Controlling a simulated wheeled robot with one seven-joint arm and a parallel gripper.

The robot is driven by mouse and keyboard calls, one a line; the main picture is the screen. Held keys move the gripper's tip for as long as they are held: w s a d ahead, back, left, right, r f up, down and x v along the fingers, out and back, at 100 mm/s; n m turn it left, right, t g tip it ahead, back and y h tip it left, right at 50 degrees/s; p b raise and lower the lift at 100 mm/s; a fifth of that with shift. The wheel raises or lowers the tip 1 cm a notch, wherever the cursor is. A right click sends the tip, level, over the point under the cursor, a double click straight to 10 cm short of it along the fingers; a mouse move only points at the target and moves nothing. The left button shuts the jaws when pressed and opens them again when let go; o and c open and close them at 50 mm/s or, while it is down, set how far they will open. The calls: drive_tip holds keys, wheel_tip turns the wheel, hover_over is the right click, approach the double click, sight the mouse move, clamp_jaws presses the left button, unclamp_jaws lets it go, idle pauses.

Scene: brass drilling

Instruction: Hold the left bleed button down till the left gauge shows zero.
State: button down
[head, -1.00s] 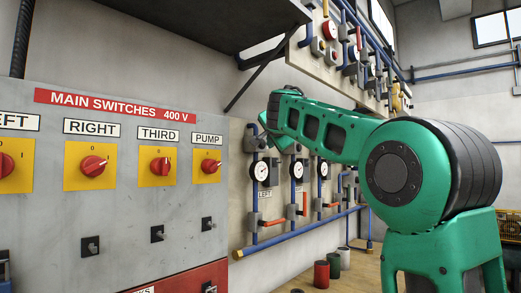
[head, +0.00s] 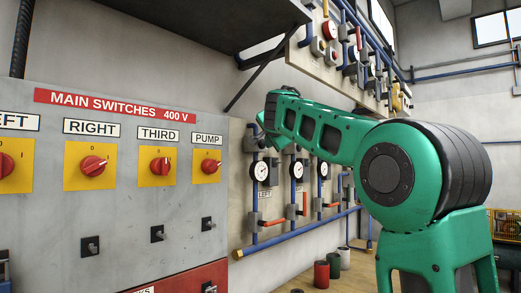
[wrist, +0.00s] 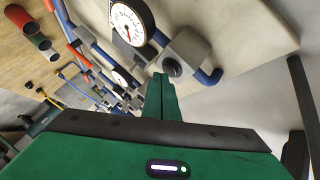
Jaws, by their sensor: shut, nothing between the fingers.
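The left gauge (head: 261,172) is a white dial with a black rim above the "LEFT" label (head: 265,194) in the head view. A large gauge (wrist: 128,22), seemingly the same one, shows at the top of the wrist view; its reading is too small to tell. Beside it, on a grey valve block, is a dark round button (wrist: 171,68), apparently the left bleed button. My gripper (wrist: 161,78) is shut and empty, its fingertips just short of or at the button; I cannot tell whether they touch. In the head view my arm hides the gripper.
More gauges (head: 296,170) and blue pipes with red-handled valves (head: 305,203) continue to the right. The main switch cabinet (head: 130,210) stands at left, with a dark shelf (head: 200,25) above. Cans (head: 321,274) stand below the pipes.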

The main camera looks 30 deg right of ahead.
drive_tip(key=shift+w+a, duration=0.2)
drive_tip(key=shift+w, duration=0.25)
idle(2.0)
drive_tip(key=shift+s+d, duration=0.1)
drive_tip(key=shift+s, duration=0.1)
idle(1.7)
drive_tip(key=shift+s+d, duration=0.25)
drive_tip(key=shift+s, duration=0.45)
drive_tip(key=s, duration=0.1)
drive_tip(key=s+d, duration=0.1)
drive_tip(key=s, duration=0.2)
drive_tip(key=shift+s+d, duration=0.35)
drive_tip(key=shift+d, duration=0.05)
idle(0.3)
